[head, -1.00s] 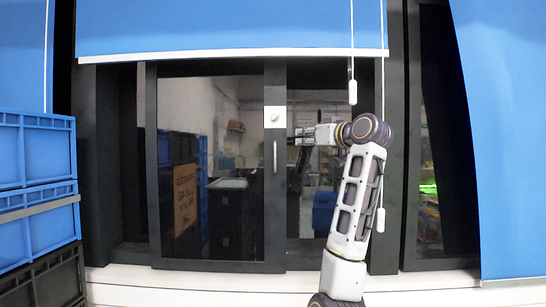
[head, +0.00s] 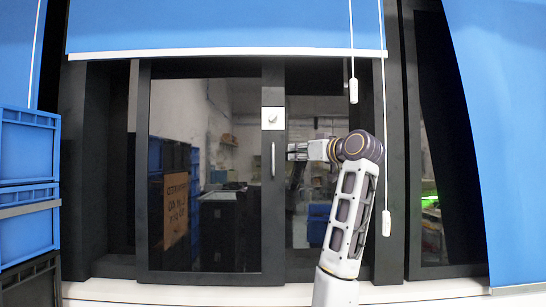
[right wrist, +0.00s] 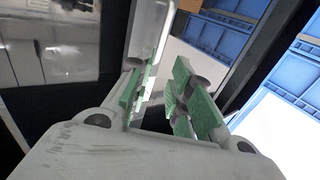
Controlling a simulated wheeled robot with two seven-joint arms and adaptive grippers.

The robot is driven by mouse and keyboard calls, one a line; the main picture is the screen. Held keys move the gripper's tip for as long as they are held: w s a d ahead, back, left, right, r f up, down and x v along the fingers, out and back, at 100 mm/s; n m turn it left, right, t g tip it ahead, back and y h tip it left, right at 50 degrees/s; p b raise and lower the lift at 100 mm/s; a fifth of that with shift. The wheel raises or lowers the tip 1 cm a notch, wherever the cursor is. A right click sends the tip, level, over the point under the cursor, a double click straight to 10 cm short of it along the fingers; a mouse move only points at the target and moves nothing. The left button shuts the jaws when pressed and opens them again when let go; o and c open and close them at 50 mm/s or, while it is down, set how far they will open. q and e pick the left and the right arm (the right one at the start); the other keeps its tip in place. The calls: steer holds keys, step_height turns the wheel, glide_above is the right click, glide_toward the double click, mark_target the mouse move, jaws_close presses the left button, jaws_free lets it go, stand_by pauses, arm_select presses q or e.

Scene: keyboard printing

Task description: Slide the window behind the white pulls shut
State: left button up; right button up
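The sliding window (head: 205,262) is a dark-framed glass pane left of the opening's middle. A pale vertical handle (head: 273,160) and a square white lock plate (head: 272,118) sit on its right stile. Two white pulls hang on cords in front, a higher one (head: 353,90) and a lower one (head: 386,223), right of the pane. My right gripper (head: 296,152) is just right of the handle; whether it touches is unclear. In the right wrist view my right gripper (right wrist: 165,82) has its green-padded fingers apart, with nothing clearly held. My left gripper is not in view.
A blue blind (head: 225,25) covers the top of the opening, and another (head: 510,150) hangs at the right. Blue crates (head: 28,145) are stacked at the left. A white sill (head: 190,294) runs below the window. Shelves and boxes show behind the glass.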

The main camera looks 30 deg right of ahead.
mark_target(274, 154)
steer(key=w+p, duration=0.1)
steer(key=w, duration=0.3)
steer(key=w+p, duration=0.1)
steer(key=w, duration=0.3)
steer(key=w+p, duration=0.1)
steer(key=w, duration=0.3)
steer(key=shift+a, duration=0.25)
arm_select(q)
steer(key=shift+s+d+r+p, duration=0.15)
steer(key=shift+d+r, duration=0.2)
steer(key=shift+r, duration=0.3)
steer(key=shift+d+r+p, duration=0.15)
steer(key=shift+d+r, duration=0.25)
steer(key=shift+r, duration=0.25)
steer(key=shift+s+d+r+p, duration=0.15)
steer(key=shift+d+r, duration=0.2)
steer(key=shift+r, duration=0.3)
arm_select(e)
steer(key=shift+w, duration=0.95)
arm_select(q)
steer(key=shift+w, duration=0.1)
arm_select(e)
steer(key=shift+c, duration=0.2)
jaws_close()
